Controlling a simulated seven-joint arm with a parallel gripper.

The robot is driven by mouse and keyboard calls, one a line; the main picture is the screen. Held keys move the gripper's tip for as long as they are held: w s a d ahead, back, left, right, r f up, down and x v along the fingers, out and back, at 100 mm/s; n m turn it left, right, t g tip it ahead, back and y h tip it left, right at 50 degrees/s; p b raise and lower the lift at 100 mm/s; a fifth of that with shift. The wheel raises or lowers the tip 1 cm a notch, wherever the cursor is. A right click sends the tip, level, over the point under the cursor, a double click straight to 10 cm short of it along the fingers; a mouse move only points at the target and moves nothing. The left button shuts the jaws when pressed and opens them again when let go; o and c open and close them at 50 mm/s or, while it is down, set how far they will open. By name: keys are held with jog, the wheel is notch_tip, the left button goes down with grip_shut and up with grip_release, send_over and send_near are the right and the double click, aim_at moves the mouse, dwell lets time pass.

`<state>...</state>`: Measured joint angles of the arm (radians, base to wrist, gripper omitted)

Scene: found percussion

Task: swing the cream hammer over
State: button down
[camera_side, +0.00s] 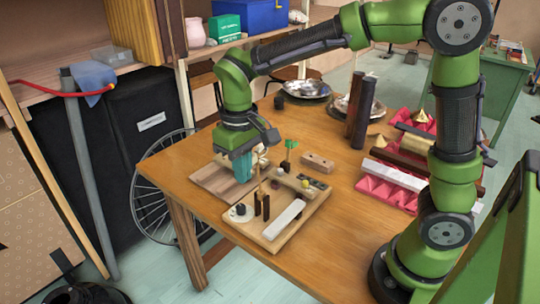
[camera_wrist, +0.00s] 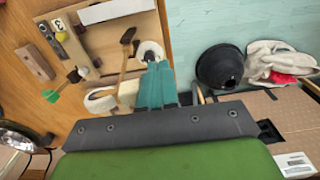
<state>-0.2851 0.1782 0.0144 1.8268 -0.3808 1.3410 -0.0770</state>
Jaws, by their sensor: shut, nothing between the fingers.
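My gripper (camera_side: 243,172) points down with its teal fingers together and empty, above the wooden board near the table's left corner. In the wrist view the shut fingers (camera_wrist: 158,85) reach up beside a cream piece. This cream piece, which looks like the cream hammer (camera_wrist: 101,102), lies just left of the fingers; a wooden stick with a dark top (camera_wrist: 127,38) rises beside it. In the side view cream parts (camera_side: 262,157) show just behind the fingers, partly hidden. I cannot tell whether the fingers touch the hammer, or how its handle is mounted.
A wooden tray (camera_side: 275,231) with a white bar (camera_side: 284,219), white disc (camera_side: 240,214) and dark uprights stands in front. A green-topped piece (camera_side: 289,146) and a holed wooden block (camera_side: 317,163) stand behind. Dark cylinders (camera_side: 360,118) and pink trays (camera_side: 385,190) are to the right.

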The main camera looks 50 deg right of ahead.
jog(key=shift+d, duration=1.65)
jog(key=shift+a+f, duration=0.1)
jog(key=shift+f, duration=0.25)
jog(key=s+d+r+m+t+y, duration=0.1)
jog(key=s+d+r+m+t, duration=0.1)
jog(key=s, duration=0.4)
jog(key=s+d+r+m+t+y, duration=0.1)
jog(key=s+d+r+m+t, duration=0.1)
jog(key=s+r+t, duration=0.3)
jog(key=shift+s+d, duration=0.3)
jog(key=shift+s, duration=0.35)
